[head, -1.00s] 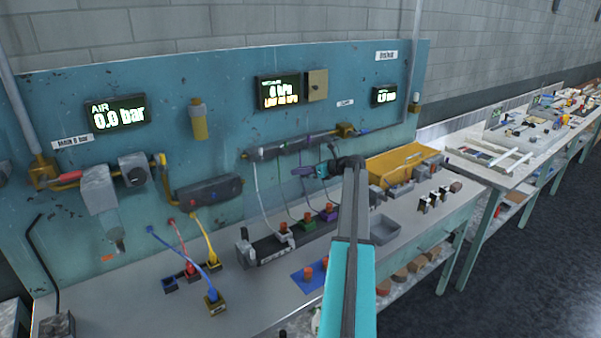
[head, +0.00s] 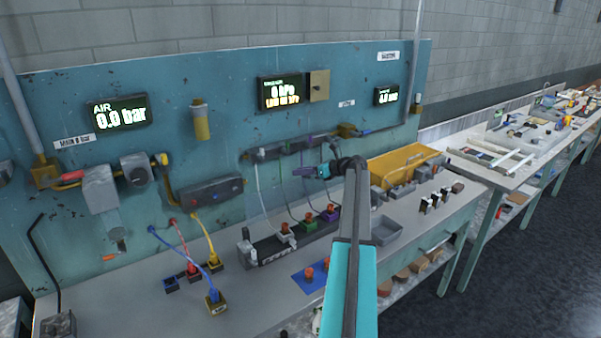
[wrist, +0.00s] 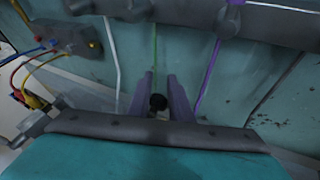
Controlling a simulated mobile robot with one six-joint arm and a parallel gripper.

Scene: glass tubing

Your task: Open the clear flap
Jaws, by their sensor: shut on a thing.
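My gripper (head: 303,171) has purple fingers and is in front of the teal back panel, below the dark grey manifold bar (head: 290,149). In the wrist view my gripper (wrist: 160,98) has its two fingers close around a small black round knob (wrist: 158,102). I cannot make out the outline of the clear flap in either view. I cannot tell from these frames whether the knob belongs to it. The wrist hides the lower part of the area behind the fingers.
White, green and purple tubes run down from the manifold. Blue, red and yellow leads (head: 206,240) are at left.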

